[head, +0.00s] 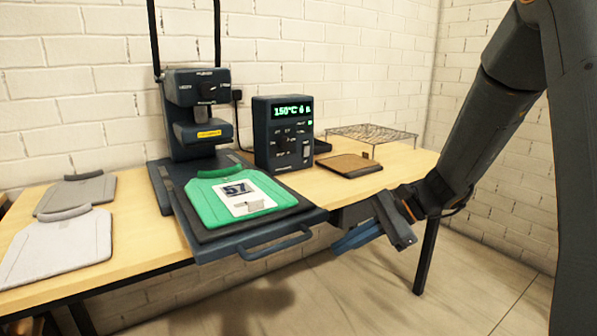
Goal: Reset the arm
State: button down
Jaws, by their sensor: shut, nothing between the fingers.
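My gripper (357,238) is at the end of my arm, which comes in from the right edge of the head view. It hangs in front of the table's front right edge, pointing left. Its fingers are shut with nothing held. A heat press (197,125) stands on the table. A green shirt-shaped piece (205,205) lies on its pulled-out lower tray, with a white "57" transfer sheet (244,197) on top. My gripper is right of this tray and apart from it.
A control box (283,133) reads 150°C. A brown pad (347,166) and wire rack (372,134) lie on the table (130,224) at right. Two grey shirt-shaped pieces (55,248) lie at left. The tray handle (275,246) juts past the front edge. Floor in front is open.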

jog(key=s+r+n+g+h, duration=0.1)
jog(key=s+r+n+h, duration=0.1)
jog(key=s+n+h, duration=1.3)
jog(key=s+d+r+m+y+p, duration=0.1)
jog(key=s+d+r+y+p, duration=0.3)
jog(key=p, duration=1)
jog(key=s+d+r, duration=0.2)
jog(key=s+d, duration=0.2)
jog(key=shift+s+d+r+p, duration=0.15)
jog(key=shift+d+r+p, duration=0.15)
jog(key=shift+r, duration=0.1)
jog(key=shift+a, duration=0.1)
